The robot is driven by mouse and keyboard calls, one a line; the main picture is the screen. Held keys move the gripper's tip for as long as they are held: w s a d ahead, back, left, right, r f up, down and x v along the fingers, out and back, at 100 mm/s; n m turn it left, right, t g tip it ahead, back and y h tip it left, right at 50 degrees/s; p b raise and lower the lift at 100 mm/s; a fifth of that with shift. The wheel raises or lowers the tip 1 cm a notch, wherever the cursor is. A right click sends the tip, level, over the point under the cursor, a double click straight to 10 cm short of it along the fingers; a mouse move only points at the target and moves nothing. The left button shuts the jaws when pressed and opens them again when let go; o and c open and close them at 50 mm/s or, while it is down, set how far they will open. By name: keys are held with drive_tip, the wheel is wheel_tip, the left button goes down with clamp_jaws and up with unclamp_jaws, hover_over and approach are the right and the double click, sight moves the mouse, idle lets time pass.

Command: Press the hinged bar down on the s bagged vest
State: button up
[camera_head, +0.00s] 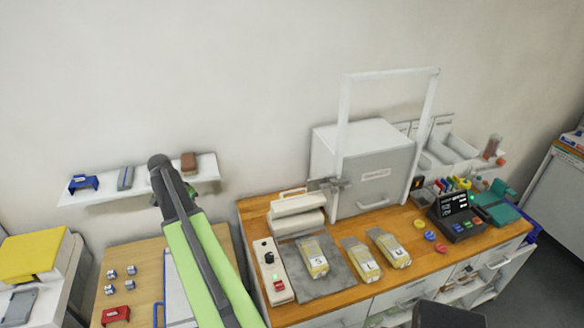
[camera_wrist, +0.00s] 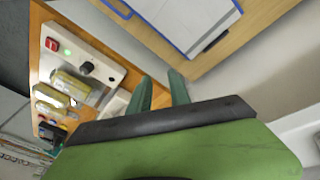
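The s bagged vest (camera_head: 313,257), a clear bag with yellow inside and a label that seems to read S, lies flat on the grey mat (camera_head: 327,283). It also shows in the wrist view (camera_wrist: 70,84). The hinged bar (camera_head: 295,203), a thick white bar, sits over a white base (camera_head: 298,223) behind the mat and appears raised. My gripper (camera_wrist: 161,80) is open and empty in the wrist view, its two green fingers apart, over the area between the two desks.
A control box (camera_head: 273,272) with knob, green light and red button stands left of the mat. Other bagged vests (camera_head: 361,258) lie to the right. A white cabinet (camera_head: 372,165) with a tall frame stands behind. A wall shelf (camera_head: 110,193) is near my arm.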

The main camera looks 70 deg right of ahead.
drive_tip(key=s+d+r+m+g+p, duration=0.1)
drive_tip(key=s+d+r+m+p, duration=0.3)
drive_tip(key=s+d, duration=0.8)
drive_tip(key=s+d+r+m+g+p, duration=0.15)
drive_tip(key=s+d+r+m, duration=0.65)
drive_tip(key=d, duration=0.8)
drive_tip(key=shift+n, duration=0.6)
drive_tip(key=b+x, duration=1.5)
drive_tip(key=x, duration=0.3)
drive_tip(key=shift+a+f, duration=0.1)
drive_tip(key=shift+f, duration=0.3)
drive_tip(key=shift+r, duration=0.1)
clamp_jaws()
